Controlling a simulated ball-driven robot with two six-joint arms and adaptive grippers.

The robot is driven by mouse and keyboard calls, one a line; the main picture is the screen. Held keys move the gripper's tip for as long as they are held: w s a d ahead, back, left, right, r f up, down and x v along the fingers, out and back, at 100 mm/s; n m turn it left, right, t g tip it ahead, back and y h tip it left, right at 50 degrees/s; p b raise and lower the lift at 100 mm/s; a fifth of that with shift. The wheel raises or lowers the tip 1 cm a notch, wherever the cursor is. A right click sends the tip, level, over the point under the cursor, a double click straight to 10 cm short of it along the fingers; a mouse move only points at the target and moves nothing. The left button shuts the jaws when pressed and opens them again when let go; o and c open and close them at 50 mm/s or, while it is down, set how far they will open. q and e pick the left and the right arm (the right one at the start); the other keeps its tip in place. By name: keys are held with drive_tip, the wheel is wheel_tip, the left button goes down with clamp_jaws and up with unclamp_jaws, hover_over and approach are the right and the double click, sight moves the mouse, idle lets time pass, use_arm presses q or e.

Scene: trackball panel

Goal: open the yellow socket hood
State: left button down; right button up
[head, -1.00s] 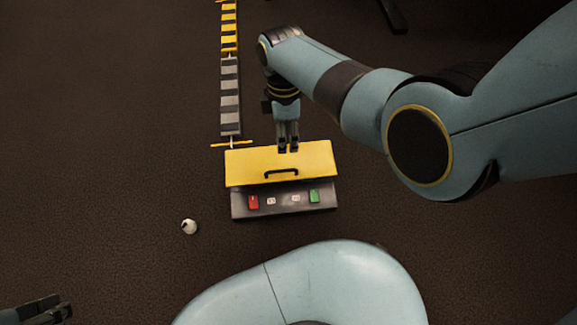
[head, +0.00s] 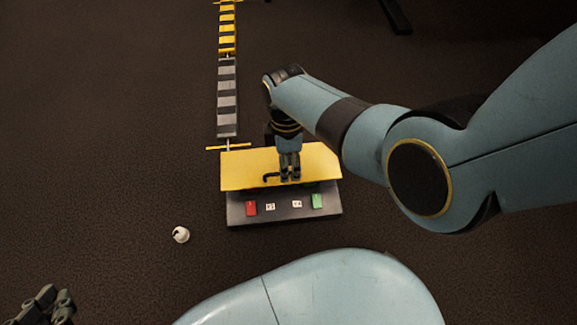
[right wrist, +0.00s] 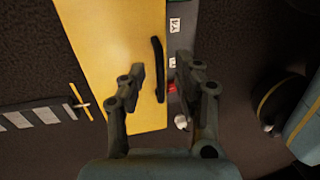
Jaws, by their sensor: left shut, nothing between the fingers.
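The yellow socket hood (head: 240,170) covers the back part of the dark panel (head: 240,213) in the head view. Its black bar handle (head: 268,178) is partly hidden by my right gripper (head: 290,178). The right wrist view shows the hood (right wrist: 110,45) and the handle (right wrist: 158,65) lying between the two spread fingers of my right gripper (right wrist: 159,75). The fingers are open, one on each side of the handle; I cannot tell whether they touch it. My left gripper (head: 48,303) is shut and empty at the bottom left, away from the panel.
The panel's front has a red button (head: 251,208), a green button (head: 317,201) and small white labels (head: 270,206) between them. A white ball (head: 180,234) lies on the floor to the left. A striped strip (head: 228,95) runs back behind the hood.

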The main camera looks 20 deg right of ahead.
drive_tip(key=shift+f, duration=0.25)
clamp_jaws()
idle(0.4)
